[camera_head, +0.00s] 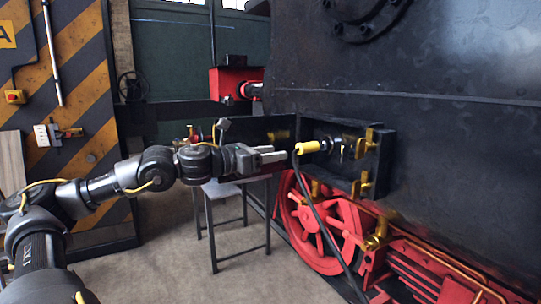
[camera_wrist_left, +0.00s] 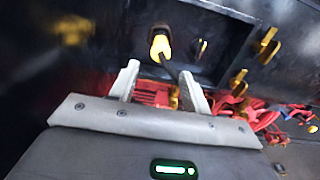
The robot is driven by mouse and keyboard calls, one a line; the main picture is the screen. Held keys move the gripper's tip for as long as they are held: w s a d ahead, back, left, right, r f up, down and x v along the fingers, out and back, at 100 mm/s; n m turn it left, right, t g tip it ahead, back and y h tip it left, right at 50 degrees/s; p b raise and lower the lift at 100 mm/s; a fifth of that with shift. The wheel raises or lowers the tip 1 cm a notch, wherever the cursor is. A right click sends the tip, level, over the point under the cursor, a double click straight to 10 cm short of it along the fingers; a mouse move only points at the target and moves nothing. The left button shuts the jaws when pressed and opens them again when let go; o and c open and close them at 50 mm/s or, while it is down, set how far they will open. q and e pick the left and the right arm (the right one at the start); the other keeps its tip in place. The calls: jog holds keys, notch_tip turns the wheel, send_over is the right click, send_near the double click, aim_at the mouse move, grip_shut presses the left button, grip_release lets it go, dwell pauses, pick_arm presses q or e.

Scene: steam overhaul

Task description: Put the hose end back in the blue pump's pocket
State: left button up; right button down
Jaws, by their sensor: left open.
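The hose end (camera_head: 308,147) is a yellow cylinder at the black fitting in the open dark box on the engine's side. Its black hose (camera_head: 318,215) hangs down in front of the red wheel. My left gripper (camera_head: 279,153) is open and empty just left of the hose end, apart from it. In the left wrist view the yellow hose end (camera_wrist_left: 160,46) lies beyond my two open pale fingertips (camera_wrist_left: 158,80), and the hose runs down behind the right finger. I see no blue pump or pocket. My right gripper is not in view.
The open box (camera_head: 345,185) has yellow latches (camera_head: 366,142) on its right side. Red wheels (camera_head: 325,235) and rods lie below it. A dark-legged table (camera_head: 212,235) stands behind my left arm. The floor (camera_head: 165,270) in front is clear.

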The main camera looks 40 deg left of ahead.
aim_at(298, 149)
pick_arm(q)
jog(key=p+x, duration=0.5)
jog(key=x, duration=0.2)
jog(key=shift+w+d+r+p, duration=0.1)
jog(key=shift+w+p, duration=0.05)
jog(key=shift+p, duration=0.2)
jog(key=shift+x, duration=0.95)
jog(key=c, duration=1)
